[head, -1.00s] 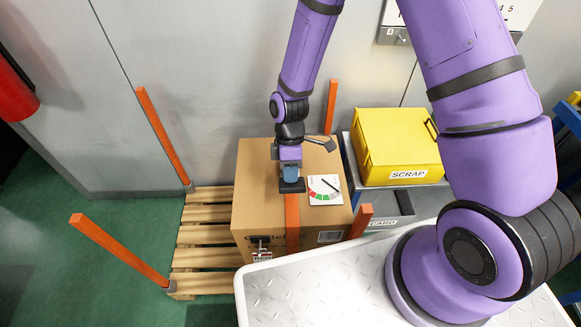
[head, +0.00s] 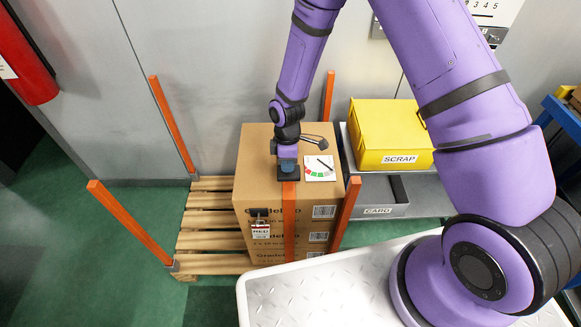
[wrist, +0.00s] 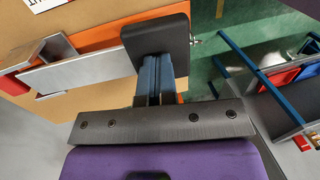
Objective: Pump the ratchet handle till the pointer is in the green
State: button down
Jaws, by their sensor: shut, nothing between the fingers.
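A ratchet with silver metal bars (wrist: 95,68) sits on the orange strap (head: 289,215) over a stacked carton load (head: 262,160). A black block (wrist: 175,28), apparently the handle's grip, is at its near end. My gripper (wrist: 152,62) is shut and empty, with its blue fingers at this block; I cannot tell whether they touch. In the head view my gripper (head: 287,166) hides most of the ratchet. The white gauge card (head: 311,164) lies right of it, with red at left and green at the bottom. Its thin black pointer (head: 325,164) slants to the lower right, apparently right of the green.
The load stands on a wooden pallet (head: 205,241) with orange corner posts (head: 172,125). A yellow SCRAP box (head: 385,138) and a grey CARD bin (head: 378,211) stand close on the right. Green floor (head: 90,225) is free at left.

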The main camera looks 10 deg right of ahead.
aim_at(288, 175)
jog(key=shift+s+a+f, duration=0.1)
jog(key=shift+s+f, duration=0.1)
jog(key=shift+f, duration=0.55)
jog(key=shift+s+f, duration=0.15)
jog(key=shift+f, duration=0.6)
jog(key=shift+s+f, duration=0.25)
jog(key=shift+f, duration=0.2)
jog(key=shift+r, duration=0.25)
notch_tip(288, 175, up, 14)
jog(key=shift+s, duration=0.4)
jog(key=shift+a+r, duration=0.1)
